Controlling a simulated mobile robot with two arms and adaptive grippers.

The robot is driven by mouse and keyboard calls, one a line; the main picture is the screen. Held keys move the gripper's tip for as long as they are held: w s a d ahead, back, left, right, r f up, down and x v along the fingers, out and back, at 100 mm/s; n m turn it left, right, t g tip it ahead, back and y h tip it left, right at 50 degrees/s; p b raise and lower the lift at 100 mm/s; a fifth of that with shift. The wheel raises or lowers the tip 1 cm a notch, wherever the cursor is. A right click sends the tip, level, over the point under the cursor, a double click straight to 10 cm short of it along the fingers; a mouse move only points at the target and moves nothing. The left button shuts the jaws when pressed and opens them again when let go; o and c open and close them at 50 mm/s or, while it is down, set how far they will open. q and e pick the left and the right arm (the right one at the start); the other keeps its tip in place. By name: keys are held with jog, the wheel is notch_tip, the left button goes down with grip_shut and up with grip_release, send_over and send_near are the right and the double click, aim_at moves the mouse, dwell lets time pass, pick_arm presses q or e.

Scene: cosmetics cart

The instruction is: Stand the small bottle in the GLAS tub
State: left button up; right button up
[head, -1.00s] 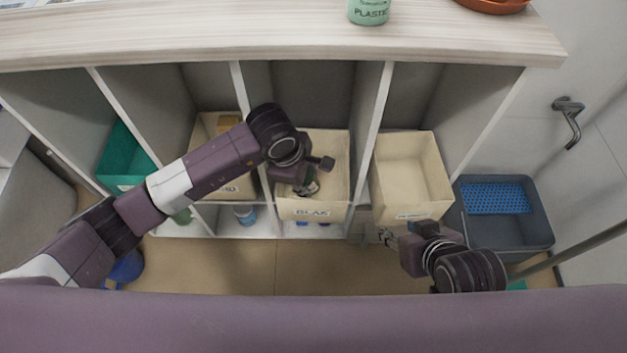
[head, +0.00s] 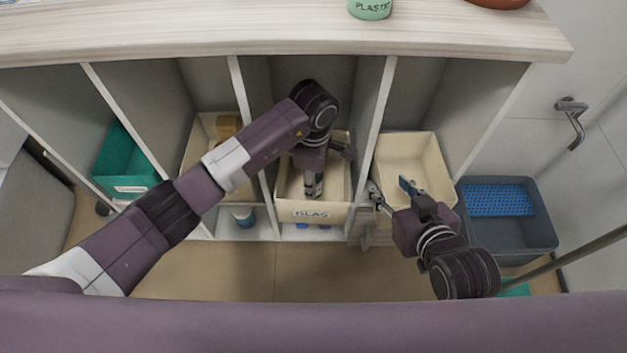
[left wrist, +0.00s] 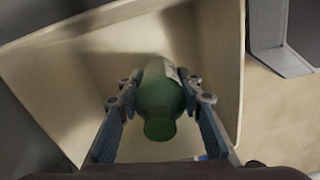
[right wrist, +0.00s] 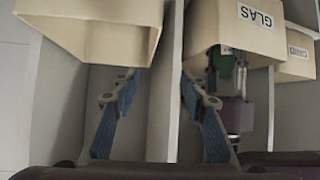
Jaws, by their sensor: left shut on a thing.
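The GLAS tub (head: 335,213) is a cream tub with a label on its front, in the middle compartment in the head view. It also shows at the upper right of the right wrist view (right wrist: 208,25). The small bottle (left wrist: 160,97) is green with a pale label. My left gripper (head: 312,192) is shut on it, reaching down into the GLAS tub. The left wrist view shows the tub walls around the bottle; I cannot tell whether it touches the floor. My right gripper (head: 391,190) is open and empty, at the front edge of the right-hand cream tub (head: 437,165).
Upright dividers stand either side of the GLAS tub. Another cream tub (head: 203,165) and a green bin (head: 115,163) stand to the left. A dark bin with a blue grid (head: 507,232) stands at the right. A green PLASTIC container (head: 370,9) is on the top.

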pick_arm(q)
jog(key=shift+f, duration=0.3)
jog(key=shift+f+b, duration=0.3)
jog(key=shift+b, duration=0.2)
jog(key=o, duration=1.2)
pick_arm(e)
jog(key=w+r, duration=0.1)
jog(key=w+r+t, duration=0.1)
jog(key=r, duration=0.1)
jog(key=a+r+t, duration=0.1)
jog(key=shift+w+a+r+y, duration=0.1)
jog(key=shift+w+r+y, duration=0.05)
jog(key=shift+w+y, duration=0.25)
